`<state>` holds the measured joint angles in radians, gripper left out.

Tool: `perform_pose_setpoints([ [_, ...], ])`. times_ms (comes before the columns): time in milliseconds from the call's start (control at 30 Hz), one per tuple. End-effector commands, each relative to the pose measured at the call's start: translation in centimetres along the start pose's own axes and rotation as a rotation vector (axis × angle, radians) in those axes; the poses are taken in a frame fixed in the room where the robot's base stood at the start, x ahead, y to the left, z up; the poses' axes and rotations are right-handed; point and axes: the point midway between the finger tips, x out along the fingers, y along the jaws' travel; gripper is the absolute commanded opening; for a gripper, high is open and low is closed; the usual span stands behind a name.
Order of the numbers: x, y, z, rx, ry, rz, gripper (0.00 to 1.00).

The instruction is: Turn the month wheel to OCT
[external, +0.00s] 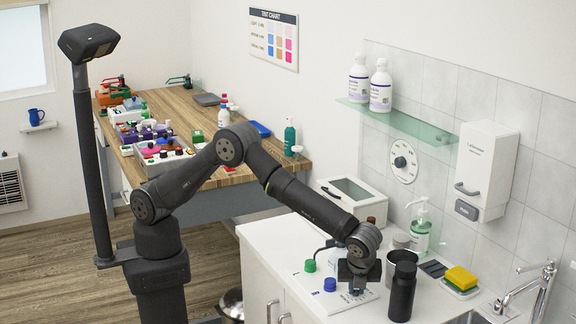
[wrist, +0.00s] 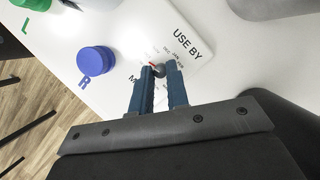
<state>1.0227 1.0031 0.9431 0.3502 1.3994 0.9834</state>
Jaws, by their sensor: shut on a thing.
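The month wheel's small dark round knob (wrist: 159,72) sits on a white USE BY panel (wrist: 201,56) in the wrist view. A short red mark shows beside the knob, with small month letters printed around it. Some letters seem to read DEC and JAN; the rest are too small or covered by my fingers, and I cannot tell which month the mark points to. My gripper (wrist: 158,68) has its two blue fingers closed on the knob from both sides. In the external view my gripper (external: 357,285) points down at the counter, and the knob is hidden there.
A blue cap (wrist: 97,61) marked R and a green cap (wrist: 32,4) marked L stand left of my gripper. A black bottle (external: 402,291) and a metal cup (external: 401,241) stand close to its right. A soap pump bottle (external: 421,230) is behind, by the wall.

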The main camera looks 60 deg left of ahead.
Motion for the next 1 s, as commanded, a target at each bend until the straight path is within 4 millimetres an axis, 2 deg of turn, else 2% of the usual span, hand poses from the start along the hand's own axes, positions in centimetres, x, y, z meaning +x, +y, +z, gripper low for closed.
perform_pose_setpoints([
  [400, 0.04, 0.19, -0.09, 0.175, 0.001, -0.073, 0.00],
  [967, 0.05, 0.25, -0.11, 0.200, 0.002, -0.082, 0.00],
  [1000, 0.05, 0.25, -0.12, 0.200, 0.002, -0.082, 0.21],
])
